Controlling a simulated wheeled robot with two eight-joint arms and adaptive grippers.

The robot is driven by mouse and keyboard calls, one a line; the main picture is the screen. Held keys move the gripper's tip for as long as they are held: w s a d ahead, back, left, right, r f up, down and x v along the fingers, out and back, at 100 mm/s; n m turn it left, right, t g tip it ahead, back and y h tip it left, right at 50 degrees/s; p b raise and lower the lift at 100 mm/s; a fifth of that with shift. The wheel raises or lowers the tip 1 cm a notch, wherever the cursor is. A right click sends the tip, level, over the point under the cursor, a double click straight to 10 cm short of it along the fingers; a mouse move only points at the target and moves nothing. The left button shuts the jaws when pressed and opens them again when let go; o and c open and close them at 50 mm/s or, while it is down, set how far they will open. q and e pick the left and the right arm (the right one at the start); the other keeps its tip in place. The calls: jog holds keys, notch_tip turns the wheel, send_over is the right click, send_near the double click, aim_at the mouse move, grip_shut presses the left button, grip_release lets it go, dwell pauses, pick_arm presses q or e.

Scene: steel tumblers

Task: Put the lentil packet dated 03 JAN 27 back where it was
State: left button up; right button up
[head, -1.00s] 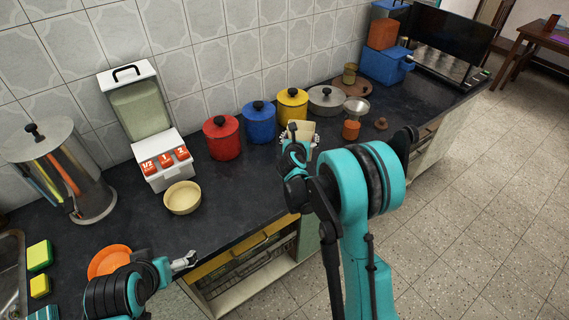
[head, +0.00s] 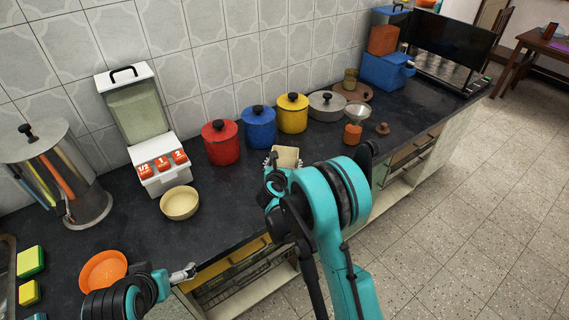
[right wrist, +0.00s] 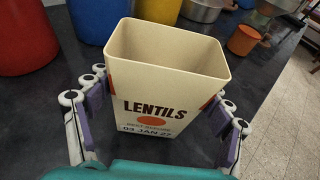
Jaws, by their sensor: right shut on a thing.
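The lentil packet (right wrist: 160,90) is a cream, open-topped tapered box in the right wrist view. Its front reads LENTILS with an orange dot and the date 03 JAN 27. It is upright, and its inside looks empty where I can see it. My right gripper (right wrist: 158,115) is shut on it, with fingers on both sides. In the head view the packet (head: 287,156) is over the counter in front of the blue and yellow pots; I cannot tell whether it touches the counter. My left gripper (head: 184,273) is near the counter's front edge; its jaws are too small to read.
Red (head: 221,143), blue (head: 259,128) and yellow (head: 292,114) lidded pots stand along the wall. A white dispenser (head: 160,166), a cream bowl (head: 180,203) and an orange plate (head: 102,271) are on the left. Dark counter (head: 235,210) is clear between.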

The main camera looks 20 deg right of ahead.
jog(key=shift+f, duration=0.2)
jog(key=o, duration=1.5)
jog(key=shift+r, duration=0.1)
